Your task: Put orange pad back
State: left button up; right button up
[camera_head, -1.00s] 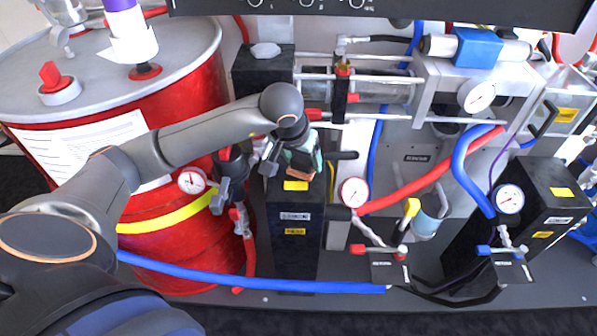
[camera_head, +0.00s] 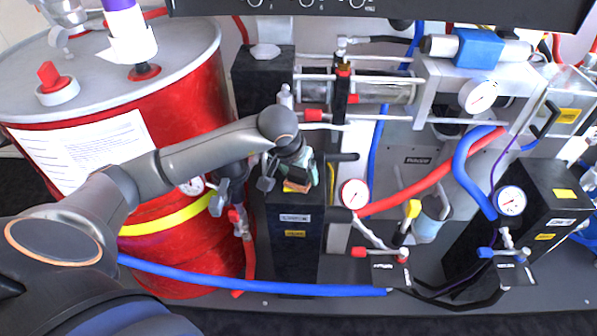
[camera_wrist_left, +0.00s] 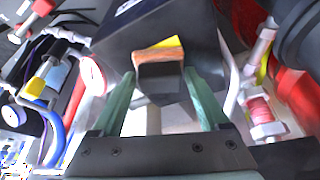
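The orange pad (camera_wrist_left: 160,55) shows in the left wrist view as an orange-brown strip on a small dark block between the fingertips. My left gripper (camera_wrist_left: 160,75) has two green fingers, one along each side of the block, and looks shut on it. In the head view the left gripper (camera_head: 300,174) points down over the black box (camera_head: 296,245) left of centre. The fingers and wrist partly hide the pad and the box top there. Whether the pad touches the box cannot be told. My right gripper is not in view.
A red drum (camera_head: 190,110) stands left of the box, with a small gauge (camera_head: 191,184) and valve fittings between. A metal cylinder assembly (camera_head: 385,90) lies behind. A gauge (camera_head: 354,193) and a red hose (camera_head: 430,182) are close on the right. A blue hose (camera_head: 220,279) crosses in front.

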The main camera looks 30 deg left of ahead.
pick_arm(q)
jog(key=shift+o, duration=1.4)
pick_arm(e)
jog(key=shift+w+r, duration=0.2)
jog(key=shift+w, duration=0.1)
pick_arm(q)
jog(key=shift+r, duration=0.15)
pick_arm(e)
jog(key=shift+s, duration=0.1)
